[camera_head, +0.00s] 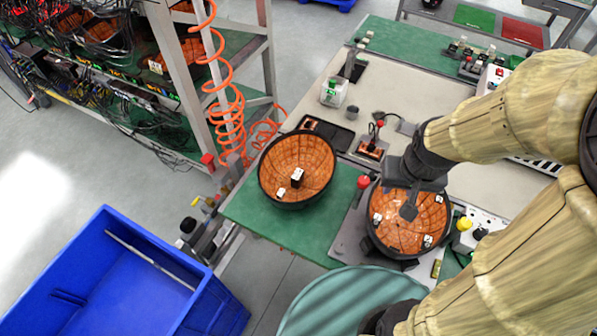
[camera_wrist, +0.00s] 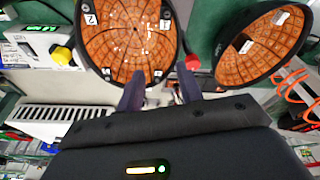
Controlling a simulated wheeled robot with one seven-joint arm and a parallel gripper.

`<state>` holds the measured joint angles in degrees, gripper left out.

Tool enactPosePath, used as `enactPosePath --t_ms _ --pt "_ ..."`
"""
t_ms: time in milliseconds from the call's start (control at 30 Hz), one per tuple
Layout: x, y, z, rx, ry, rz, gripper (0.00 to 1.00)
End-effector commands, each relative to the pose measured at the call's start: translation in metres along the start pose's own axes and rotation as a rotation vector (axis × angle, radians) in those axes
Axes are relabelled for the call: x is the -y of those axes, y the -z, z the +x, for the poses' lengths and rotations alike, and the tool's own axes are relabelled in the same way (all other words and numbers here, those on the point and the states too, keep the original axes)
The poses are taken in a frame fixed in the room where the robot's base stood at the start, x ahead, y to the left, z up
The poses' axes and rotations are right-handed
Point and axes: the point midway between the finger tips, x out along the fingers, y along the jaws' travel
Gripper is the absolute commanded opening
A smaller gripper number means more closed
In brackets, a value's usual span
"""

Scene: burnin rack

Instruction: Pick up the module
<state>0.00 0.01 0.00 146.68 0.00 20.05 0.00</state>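Two round, bowl-like modules with orange tiled insides and black rims are in view. One module (camera_head: 310,150) rests tilted on the green mat at the left; it shows in the wrist view (camera_wrist: 283,42) at the upper right. The other module (camera_head: 400,238) sits on a fixture on the right, and it fills the upper middle of the wrist view (camera_wrist: 125,38). My gripper (camera_head: 409,208) hangs over the right module and hides part of it. In the wrist view its two fingers (camera_wrist: 161,84) stand apart with nothing between them. Contact with the rim cannot be told.
A blue bin (camera_head: 110,275) stands on the floor at lower left. A rack (camera_head: 175,70) with cables and a coiled orange hose (camera_head: 232,125) is at upper left. A red knob (camera_head: 364,182) and a yellow button (camera_head: 463,224) flank the fixture. Small tools lie behind on the bench.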

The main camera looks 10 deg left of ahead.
Motion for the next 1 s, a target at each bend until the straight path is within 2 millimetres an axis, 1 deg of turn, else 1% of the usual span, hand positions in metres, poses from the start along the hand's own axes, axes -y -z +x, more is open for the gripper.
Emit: enactPosePath --t_ms 167,267,300,333,467,567,667,700,767,800,867,900,1000 --pt "0.000 0.000 0.000 0.000 0.000 0.000 0.36" --pt "0.001 0.001 0.000 0.001 0.000 -0.006 0.54" --pt "0.002 0.003 0.001 0.004 0.001 -0.018 0.62" --pt "0.004 0.006 0.002 0.007 0.002 -0.032 0.65" --pt "0.022 0.026 0.010 0.040 0.008 -0.155 0.65" --pt "0.048 0.051 0.021 0.080 0.016 -0.316 0.65" --pt "0.082 0.077 0.032 0.128 0.025 -0.508 0.65" --pt "0.098 0.085 0.037 0.147 0.030 -0.585 0.65" --pt "0.121 0.097 0.044 0.176 0.036 -0.698 0.65" --pt "0.137 0.104 0.048 0.193 0.040 -0.772 0.65" --pt "0.161 0.113 0.055 0.219 0.047 -0.880 0.65" --pt "0.177 0.118 0.059 0.236 0.050 -0.949 0.65" --pt "0.212 0.127 0.068 0.271 0.060 -1.096 0.65"
